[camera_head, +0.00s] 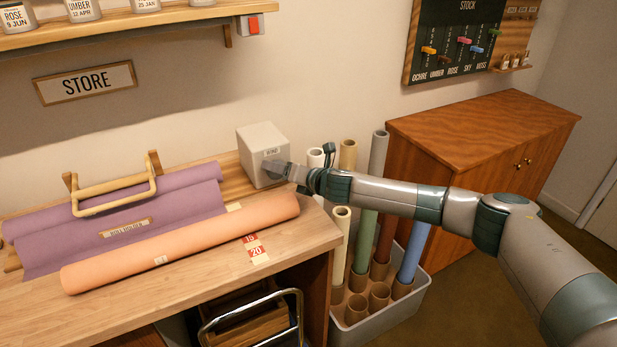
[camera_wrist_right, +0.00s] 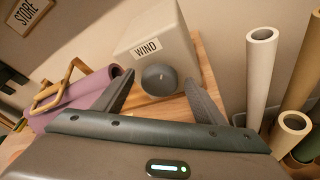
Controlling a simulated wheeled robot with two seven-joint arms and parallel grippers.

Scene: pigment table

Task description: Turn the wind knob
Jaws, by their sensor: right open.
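The wind box (camera_head: 262,150) is a pale grey cube labelled WIND at the back right of the table. In the right wrist view its round dark grey knob (camera_wrist_right: 160,79) shows on the front face below the WIND label (camera_wrist_right: 147,47). My right gripper (camera_head: 276,170) reaches in from the right to the front of the box and hides the knob in the head view. In the right wrist view its two fingers (camera_wrist_right: 160,92) are spread, one on each side of the knob, with visible gaps. Whether the fingertips reach past the knob I cannot tell. My left gripper is not in view.
A purple roll (camera_head: 120,225) lies in the roll holder, with an orange roll (camera_head: 180,243) in front of it. A grey bin (camera_head: 385,325) of upright tubes stands right of the table under my right arm. A wooden cabinet (camera_head: 470,130) stands behind.

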